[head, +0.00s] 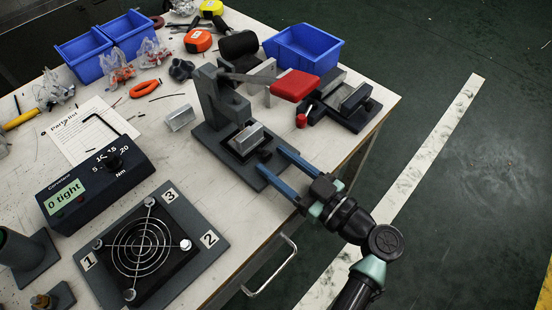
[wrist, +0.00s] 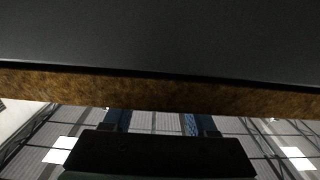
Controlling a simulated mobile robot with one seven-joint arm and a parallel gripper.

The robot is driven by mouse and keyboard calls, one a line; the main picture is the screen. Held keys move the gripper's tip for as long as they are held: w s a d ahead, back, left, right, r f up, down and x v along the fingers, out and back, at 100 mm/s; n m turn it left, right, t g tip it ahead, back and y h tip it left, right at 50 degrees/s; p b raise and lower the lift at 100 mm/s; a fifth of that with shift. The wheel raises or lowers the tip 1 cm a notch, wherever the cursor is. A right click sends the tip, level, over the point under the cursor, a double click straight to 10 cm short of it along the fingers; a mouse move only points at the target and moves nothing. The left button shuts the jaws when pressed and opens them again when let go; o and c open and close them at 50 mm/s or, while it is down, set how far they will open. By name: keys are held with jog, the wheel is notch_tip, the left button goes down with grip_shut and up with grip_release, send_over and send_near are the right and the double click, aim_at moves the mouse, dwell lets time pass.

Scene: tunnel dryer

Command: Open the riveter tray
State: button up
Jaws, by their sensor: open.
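The grey riveter press (head: 208,105) stands on a dark base at the table's right side, with a long lever ending in a red grip (head: 294,85). A small metal block (head: 247,138) sits on its base. I cannot tell a separate tray on it. A silver bow handle (head: 274,270) juts from below the table's front edge. My gripper (head: 273,160) is open, its two blue fingers spread and pointing at the front right of the riveter's base. Whether they touch it I cannot tell. The fingers (wrist: 156,120) are mostly hidden in the wrist view, below a brown edge.
The white table (head: 180,180) holds a fan-guard plate (head: 205,252), a torque display (head: 92,190) and a parts list (head: 78,138). Blue bins (head: 303,48) stand at the back. A second fixture (head: 345,100) is right of the riveter. Floor beyond the right edge is clear.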

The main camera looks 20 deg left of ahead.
jog(key=shift+w+a, duration=0.1)
jog(key=shift+a, duration=0.25)
grip_shut()
dwell(1.2)
